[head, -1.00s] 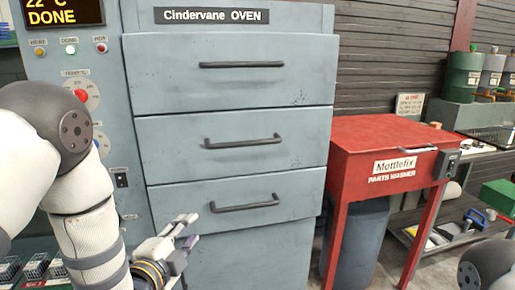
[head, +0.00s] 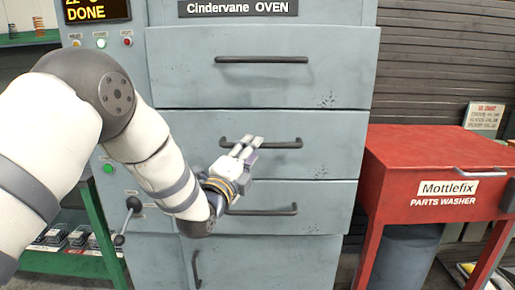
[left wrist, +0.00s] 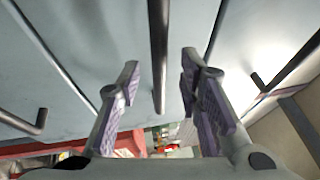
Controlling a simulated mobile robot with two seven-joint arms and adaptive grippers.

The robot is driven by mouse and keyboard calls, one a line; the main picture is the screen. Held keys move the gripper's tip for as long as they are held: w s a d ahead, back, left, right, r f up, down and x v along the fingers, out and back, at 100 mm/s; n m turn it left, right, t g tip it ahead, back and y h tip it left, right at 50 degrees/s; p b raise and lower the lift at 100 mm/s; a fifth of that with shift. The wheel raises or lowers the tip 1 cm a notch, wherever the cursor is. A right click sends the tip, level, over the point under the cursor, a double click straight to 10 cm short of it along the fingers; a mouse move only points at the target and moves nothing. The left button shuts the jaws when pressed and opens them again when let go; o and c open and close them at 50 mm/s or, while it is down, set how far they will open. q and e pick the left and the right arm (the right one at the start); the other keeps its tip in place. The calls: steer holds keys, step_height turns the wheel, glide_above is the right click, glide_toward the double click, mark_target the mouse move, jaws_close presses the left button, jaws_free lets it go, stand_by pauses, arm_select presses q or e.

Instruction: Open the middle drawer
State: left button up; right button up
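The grey-blue oven has three stacked drawers, all shut flush in the head view. The middle drawer (head: 320,160) has a dark bar handle (head: 285,145). My left gripper (head: 250,143) is in front of this handle's left part and hides some of it. In the left wrist view my left gripper (left wrist: 159,70) is open. A dark handle bar (left wrist: 158,50) lies between its two purple-padded fingers in the picture, apart from both. I cannot tell how deep the bar sits between them. My right gripper is not in view.
The top drawer handle (head: 262,59) and bottom drawer handle (head: 262,211) are above and below. A red parts washer (head: 410,180) stands right of the oven. A green shelf (head: 97,215) and a black lever knob (head: 133,204) are at left.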

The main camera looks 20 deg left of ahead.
mark_target(261, 127)
arm_select(q)
steer(key=x, duration=0.2)
steer(key=shift+w+f, duration=0.1)
steer(key=shift+w, duration=0.3)
steer(key=shift+w+d, duration=0.15)
steer(key=shift+w, duration=0.15)
steer(key=shift+r, duration=0.25)
steer(key=shift+c, duration=0.3)
jaws_close()
